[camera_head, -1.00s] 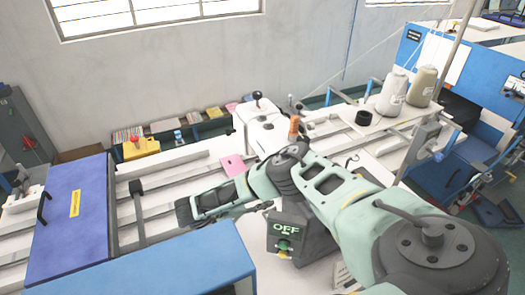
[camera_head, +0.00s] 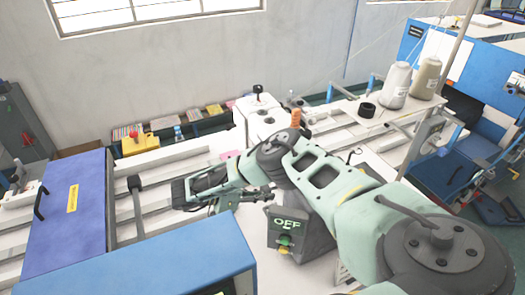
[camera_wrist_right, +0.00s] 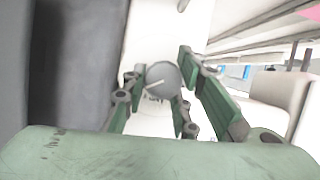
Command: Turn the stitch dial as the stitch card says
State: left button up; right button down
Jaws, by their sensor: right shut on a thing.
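The stitch dial (camera_wrist_right: 164,80) is a round grey knob with a pale pointer line, on a white machine face in the right wrist view. The pointer slants to the lower left there. Dark marks below the dial are too small to read. My right gripper (camera_wrist_right: 163,66) has its green fingers on either side of the dial and is shut on it. In the head view my right gripper (camera_head: 266,191) is beside the machine; my arm hides the dial there. A pink card (camera_head: 231,154) is mostly hidden behind my right arm; its writing cannot be read. My left gripper is out of view.
A dark box marked OFF (camera_head: 288,223) stands close to my right gripper. A blue cover (camera_head: 130,262) fills the lower left. The white machine head (camera_head: 258,120) and thread cones (camera_head: 396,85) stand behind my right arm.

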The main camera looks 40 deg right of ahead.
jog(key=n+g+b, duration=0.1)
jog(key=n, duration=0.1)
jog(key=n+g+b, duration=0.1)
jog(key=n, duration=0.1)
jog(key=shift+w+f+g+y+b, duration=0.1)
jog(key=shift+g+y+b, duration=0.2)
jog(key=shift+b, duration=0.1)
jog(key=shift+w+n+g+b, duration=0.1)
jog(key=shift+n+g+b, duration=0.85)
jog(key=shift+n, duration=0.15)
jog(key=shift+r+n, duration=0.2)
jog(key=shift+n, duration=0.2)
jog(key=shift+d+r, duration=0.1)
jog(key=shift+r, duration=0.05)
jog(key=c, duration=1.8)
grip_release()
jog(key=shift+o, duration=1.4)
jog(key=shift+b, duration=0.3)
